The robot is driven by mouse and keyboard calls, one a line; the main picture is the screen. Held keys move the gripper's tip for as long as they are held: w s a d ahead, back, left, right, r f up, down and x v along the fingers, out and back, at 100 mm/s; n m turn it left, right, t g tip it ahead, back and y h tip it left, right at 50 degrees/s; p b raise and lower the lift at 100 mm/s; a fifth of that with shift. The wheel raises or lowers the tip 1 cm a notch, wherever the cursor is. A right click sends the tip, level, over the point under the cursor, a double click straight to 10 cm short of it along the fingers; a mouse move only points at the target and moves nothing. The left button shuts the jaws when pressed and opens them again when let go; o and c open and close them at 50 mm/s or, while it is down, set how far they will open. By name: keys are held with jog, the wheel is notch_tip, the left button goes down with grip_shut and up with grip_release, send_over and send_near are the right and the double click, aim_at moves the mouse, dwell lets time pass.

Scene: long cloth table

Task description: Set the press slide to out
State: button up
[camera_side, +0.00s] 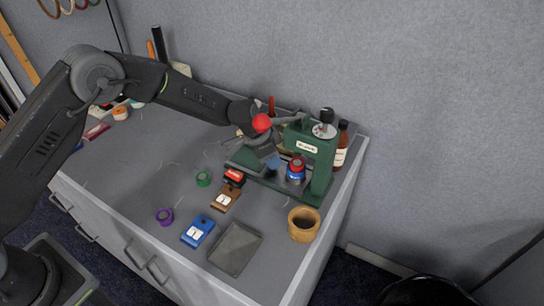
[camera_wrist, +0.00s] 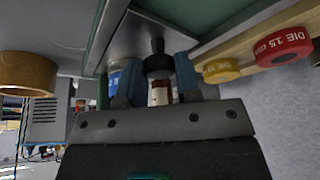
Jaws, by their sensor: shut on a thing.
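The green press (camera_side: 318,165) stands at the right end of the table, with a red-balled lever (camera_side: 262,122) and a red-and-blue die piece (camera_side: 296,170) under its head. My gripper (camera_side: 272,162) is low at the left side of the press, over its base. In the wrist view, my gripper's blue fingers (camera_wrist: 158,78) are closed around a black knob (camera_wrist: 157,58), which seems to belong to the press slide. A grey metal plate (camera_wrist: 150,30) shows beyond the knob. The arm hides much of the slide in the side view, so its exact position cannot be told.
A wooden cup (camera_side: 303,224) stands in front of the press, and a brown bottle (camera_side: 342,145) behind it. A wooden rack with dies (camera_wrist: 283,46) is close on the right in the wrist view.

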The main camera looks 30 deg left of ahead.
grip_shut()
jog(key=a, duration=1)
jog(key=shift+a, duration=0.3)
jog(key=o, duration=0.9)
grip_release()
jog(key=shift+c, duration=0.2)
jog(key=shift+o, duration=0.5)
jog(key=shift+r, duration=0.1)
jog(key=v, duration=1.3)
jog(key=shift+r, duration=0.3)
jog(key=shift+s+a, duration=0.1)
